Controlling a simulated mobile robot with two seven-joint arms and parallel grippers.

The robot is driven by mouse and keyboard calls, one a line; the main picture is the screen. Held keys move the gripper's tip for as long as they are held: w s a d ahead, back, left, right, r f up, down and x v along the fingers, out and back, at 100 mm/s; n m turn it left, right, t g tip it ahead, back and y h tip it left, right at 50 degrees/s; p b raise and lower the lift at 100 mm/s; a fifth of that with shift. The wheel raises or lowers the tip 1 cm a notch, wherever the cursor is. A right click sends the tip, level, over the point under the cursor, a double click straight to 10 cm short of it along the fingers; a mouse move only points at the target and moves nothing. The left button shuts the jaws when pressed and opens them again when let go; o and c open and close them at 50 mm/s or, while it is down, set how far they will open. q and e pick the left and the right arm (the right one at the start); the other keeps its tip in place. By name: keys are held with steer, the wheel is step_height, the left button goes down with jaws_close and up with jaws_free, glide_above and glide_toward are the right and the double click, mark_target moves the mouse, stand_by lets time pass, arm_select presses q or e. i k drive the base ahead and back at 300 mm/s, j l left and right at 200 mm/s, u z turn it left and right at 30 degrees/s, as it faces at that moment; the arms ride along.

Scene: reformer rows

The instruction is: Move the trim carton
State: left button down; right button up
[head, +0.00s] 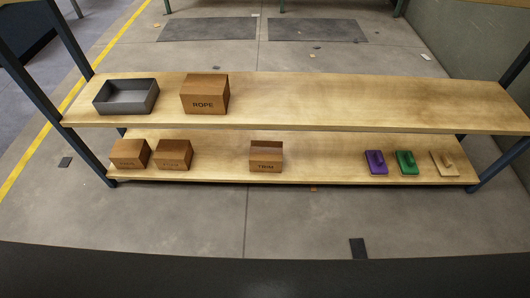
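The trim carton (266,158) is a small brown box with dark lettering that reads TRIM on its front. It sits on the lower wooden shelf (325,160), near the middle, apart from the other things there. Its upper part is close under the front edge of the upper shelf in the head view. Neither of my grippers shows in the head view.
The upper shelf (370,100) holds a grey open bin (127,97) and a ROPE carton (204,95); its right side is clear. Two brown cartons (130,154) (173,154) stand at the lower left. Purple (376,162), green (406,162) and tan (444,164) handled blocks sit at right.

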mark_target(265, 157)
steer(key=i+j+z, duration=0.15)
steer(key=j+z, duration=0.55)
steer(key=i+j+z, duration=0.1)
steer(key=j+z, duration=0.25)
steer(key=j, duration=0.6)
